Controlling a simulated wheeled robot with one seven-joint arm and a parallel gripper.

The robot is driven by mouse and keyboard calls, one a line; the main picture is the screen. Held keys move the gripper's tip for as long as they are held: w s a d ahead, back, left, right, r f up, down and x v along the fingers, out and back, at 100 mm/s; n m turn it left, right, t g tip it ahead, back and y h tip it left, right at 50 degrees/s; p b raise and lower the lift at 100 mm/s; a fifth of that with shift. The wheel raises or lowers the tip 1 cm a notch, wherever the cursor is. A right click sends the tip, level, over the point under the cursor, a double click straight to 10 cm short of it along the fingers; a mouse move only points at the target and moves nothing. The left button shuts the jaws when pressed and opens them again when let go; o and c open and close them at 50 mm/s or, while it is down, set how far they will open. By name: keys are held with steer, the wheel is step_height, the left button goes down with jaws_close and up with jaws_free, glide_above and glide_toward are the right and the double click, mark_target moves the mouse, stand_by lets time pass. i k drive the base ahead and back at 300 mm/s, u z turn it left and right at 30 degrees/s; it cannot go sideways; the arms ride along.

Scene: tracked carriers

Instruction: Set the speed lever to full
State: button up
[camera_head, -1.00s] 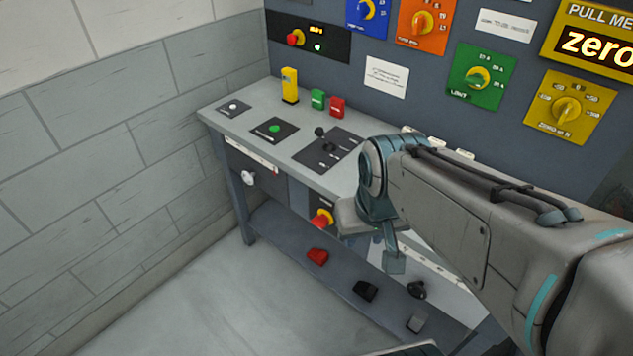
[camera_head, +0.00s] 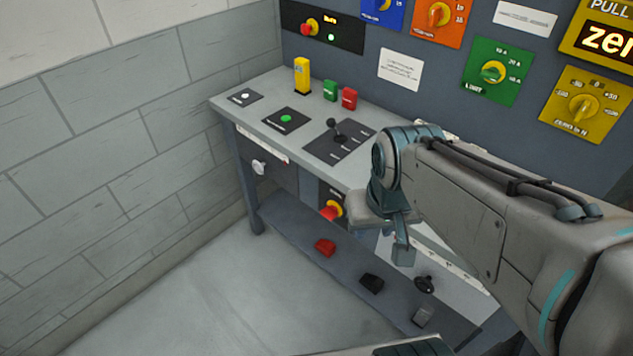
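The likely speed lever (camera_head: 336,129) is a small black lever with a round knob on a dark marked plate (camera_head: 351,149) on the bench top. The plate's markings are too small to read. My gripper (camera_head: 402,250) hangs at the end of my arm, to the right of the lever plate and in front of the bench edge, apart from the lever. Only part of the gripper shows and its fingers cannot be made out clearly. Nothing is seen held in it.
A red knob (camera_head: 331,211) sticks out from the front. Loose items lie on the lower shelf (camera_head: 292,227). Wall dials stand behind.

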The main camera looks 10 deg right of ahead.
mark_target(331, 123)
steer(key=k, duration=0.95)
steer(key=u, duration=0.9)
steer(key=i, duration=0.9)
steer(key=z, duration=0.75)
steer(key=i, duration=0.7)
steer(key=z, duration=0.65)
